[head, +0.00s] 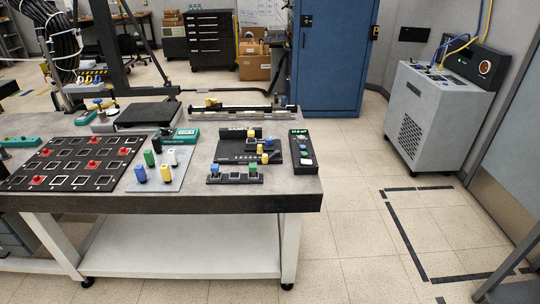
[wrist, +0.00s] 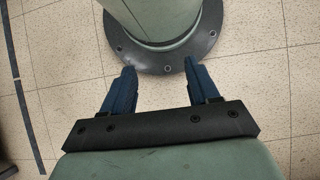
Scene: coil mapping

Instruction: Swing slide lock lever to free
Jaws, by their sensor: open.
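A long dark slide rail (head: 235,113) lies along the back edge of the grey-topped bench in the head view. A small yellow part (head: 212,102) sits on or just behind it, left of its middle. I cannot tell whether that part is the lock lever, nor how any lever on the slide is turned. My gripper (wrist: 159,66) shows only in the wrist view. Its two blue fingers are apart with nothing between them, and it points down over the tiled floor, away from the bench.
The bench (head: 170,202) carries a black grid panel with red pieces (head: 75,163), a plate with coloured knobs (head: 162,170), a black sloped panel (head: 245,150), and a button box (head: 302,150). A grey wheeled cabinet (head: 436,115) stands right.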

